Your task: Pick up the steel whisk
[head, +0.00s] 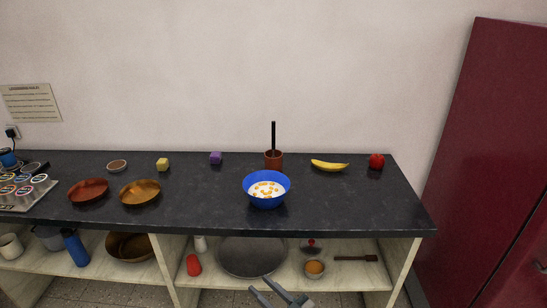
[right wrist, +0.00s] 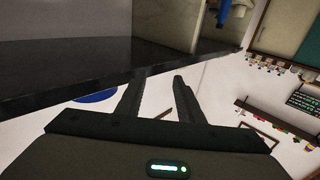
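No steel whisk head shows clearly. A thin black handle (head: 273,136) stands upright in a reddish-brown cup (head: 274,160) at the back of the dark counter; the lower end is hidden in the cup, so I cannot tell what tool it is. My right gripper (head: 258,285) is at the bottom middle of the head view, low in front of the counter and well apart from the cup. In the right wrist view my right gripper (right wrist: 159,78) has its two fingers apart with nothing between them. My left gripper is not in view.
A blue bowl (head: 266,203) with pale food stands on the counter in front of the cup. Shelves below hold cookware.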

